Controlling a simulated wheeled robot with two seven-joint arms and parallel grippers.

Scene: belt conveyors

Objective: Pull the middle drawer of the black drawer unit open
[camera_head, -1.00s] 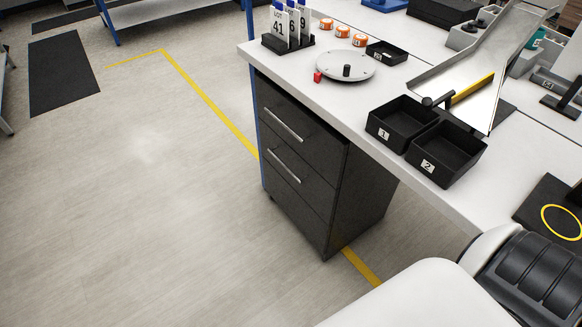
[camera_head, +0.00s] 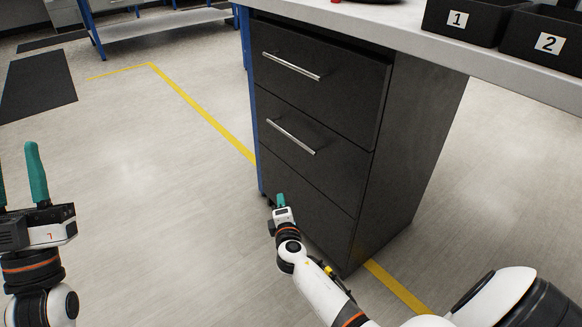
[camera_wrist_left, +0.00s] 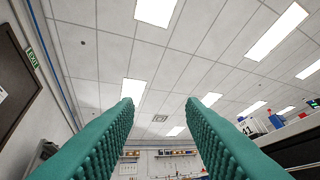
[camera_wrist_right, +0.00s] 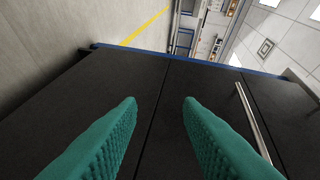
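The black drawer unit (camera_head: 405,150) stands under the white worktop. Its top, middle and bottom drawers look shut. The middle drawer (camera_head: 310,125) has a silver bar handle (camera_head: 290,136), which seems to be the bar at the right of the right wrist view (camera_wrist_right: 254,122). My right gripper (camera_head: 281,201) is low, before the bottom drawer (camera_head: 312,205) and below that handle. Its teal fingers are open and empty in the right wrist view (camera_wrist_right: 160,105), with a drawer seam showing between them. My left gripper (camera_head: 18,180) points up at the far left, open and empty.
The top drawer has its own silver handle (camera_head: 291,66). Black bins (camera_head: 457,20) stand on the worktop (camera_head: 490,70) above. A blue table leg (camera_head: 248,100) runs along the unit's left side. The floor in front and to the left is clear.

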